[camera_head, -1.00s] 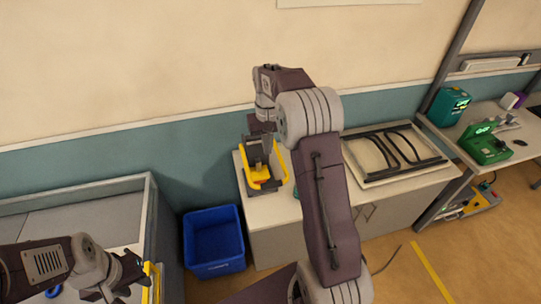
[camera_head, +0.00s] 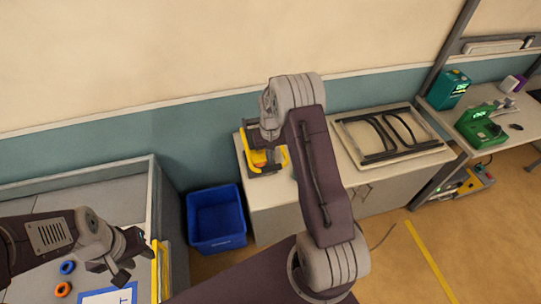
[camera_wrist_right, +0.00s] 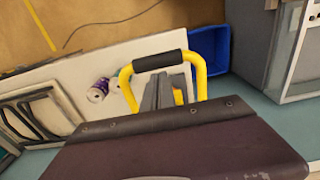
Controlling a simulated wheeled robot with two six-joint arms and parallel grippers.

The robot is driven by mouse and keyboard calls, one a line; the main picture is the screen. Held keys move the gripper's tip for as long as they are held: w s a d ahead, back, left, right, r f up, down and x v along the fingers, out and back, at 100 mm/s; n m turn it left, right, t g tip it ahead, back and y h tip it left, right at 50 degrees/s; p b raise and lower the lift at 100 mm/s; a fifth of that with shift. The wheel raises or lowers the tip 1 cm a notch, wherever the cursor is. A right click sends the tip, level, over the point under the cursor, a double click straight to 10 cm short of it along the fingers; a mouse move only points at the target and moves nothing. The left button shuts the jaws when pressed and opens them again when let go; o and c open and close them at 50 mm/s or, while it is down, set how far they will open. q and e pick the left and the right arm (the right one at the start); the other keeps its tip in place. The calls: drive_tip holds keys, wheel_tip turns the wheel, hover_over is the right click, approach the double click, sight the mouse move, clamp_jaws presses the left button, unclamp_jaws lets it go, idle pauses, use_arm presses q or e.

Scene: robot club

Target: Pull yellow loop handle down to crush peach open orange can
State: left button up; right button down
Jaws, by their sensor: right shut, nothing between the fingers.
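The can crusher (camera_head: 247,146) stands at the left end of the white cabinet top, against the wall. Its yellow loop handle (camera_head: 284,158) shows in the head view, and in the wrist view the handle (camera_wrist_right: 199,75) has a black grip (camera_wrist_right: 157,61) across it. A small orange patch (camera_head: 259,158) shows inside the crusher; I cannot tell if it is the can. My right gripper (camera_wrist_right: 165,90) is shut and empty, and appears within the loop's outline; contact is unclear. In the head view my wrist hides it. My left gripper (camera_head: 118,277) hangs over the grey bin at lower left; its jaws are unclear.
A purple and white can (camera_wrist_right: 97,91) lies on the cabinet top (camera_wrist_right: 75,72). A blue bin (camera_head: 216,218) stands left of the cabinet. A framed panel (camera_head: 388,133) lies right of the crusher. The grey-walled bin (camera_head: 152,190) at left holds small rings (camera_head: 67,267).

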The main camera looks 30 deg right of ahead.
drive_tip(key=shift+s+a+f, duration=0.1)
drive_tip(key=shift+s+f, duration=0.25)
